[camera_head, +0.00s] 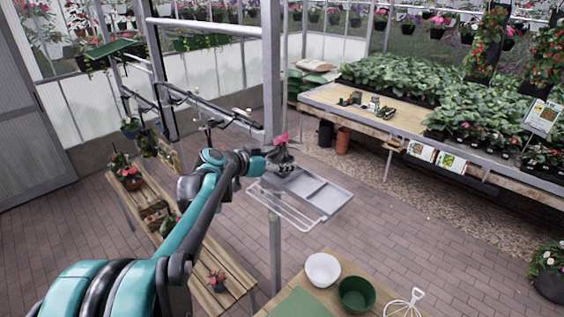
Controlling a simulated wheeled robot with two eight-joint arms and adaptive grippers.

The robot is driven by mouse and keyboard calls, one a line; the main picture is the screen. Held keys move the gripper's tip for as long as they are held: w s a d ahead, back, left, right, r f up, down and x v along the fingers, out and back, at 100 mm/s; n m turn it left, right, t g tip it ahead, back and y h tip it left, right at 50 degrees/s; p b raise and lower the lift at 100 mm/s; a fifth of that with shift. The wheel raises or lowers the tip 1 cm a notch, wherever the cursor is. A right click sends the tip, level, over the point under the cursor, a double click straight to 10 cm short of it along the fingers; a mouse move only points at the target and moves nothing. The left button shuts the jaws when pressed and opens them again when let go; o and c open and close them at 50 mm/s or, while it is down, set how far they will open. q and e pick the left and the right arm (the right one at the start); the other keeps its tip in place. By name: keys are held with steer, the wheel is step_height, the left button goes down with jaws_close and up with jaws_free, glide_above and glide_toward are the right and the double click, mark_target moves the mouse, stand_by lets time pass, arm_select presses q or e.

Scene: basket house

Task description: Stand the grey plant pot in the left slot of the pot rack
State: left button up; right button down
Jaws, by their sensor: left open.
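My left arm comes in from the lower left and reaches to the middle of the view. Its gripper (279,160) is open, small and dark at this distance. A pink flower (280,138) shows right at the gripper, with a grey shape under it. I cannot tell whether that shape is the grey plant pot or part of the fingers. A pale grey metal rack or tray (335,196) with divided sections lies beyond and below the gripper. It looks like the pot rack, but its slots are not clear. My right gripper is not in view.
A wooden table (265,310) at the front holds a white bowl (322,269), a green pot (356,293) and a white whisk-like tool (404,304). A metal post (273,80) stands close to the gripper. A plant bench (410,115) is at right; brick floor (400,220) is clear.

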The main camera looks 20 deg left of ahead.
arm_select(q)
steer(key=b+v, duration=0.1)
steer(key=v, duration=0.9)
steer(key=shift+s+a, duration=0.15)
steer(key=shift+s, duration=0.2)
